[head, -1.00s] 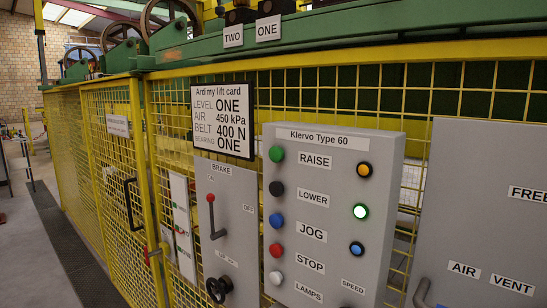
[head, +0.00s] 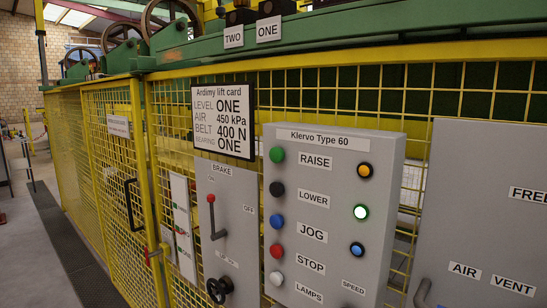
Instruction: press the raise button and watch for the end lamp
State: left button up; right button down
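The grey control panel (head: 333,240), headed "Klervo Type 60", hangs on the yellow mesh fence. Its green button (head: 277,154) sits at the top left, beside the RAISE label (head: 314,162). Below it are a black, a blue, a red and a white button, near LOWER, JOG, STOP and LAMPS. On the right side are an amber lamp (head: 364,170), a lamp (head: 360,212) glowing bright white-green, and a blue knob or lamp (head: 357,249). No lamp in view carries a readable "end" label. Neither gripper is in view.
A lift card (head: 222,121) reads level ONE, air 450 kPa, belt 400 N. Left of the panel is a brake box (head: 240,225) with a red-knobbed lever (head: 213,215). A grey air vent cabinet (head: 470,215) stands right.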

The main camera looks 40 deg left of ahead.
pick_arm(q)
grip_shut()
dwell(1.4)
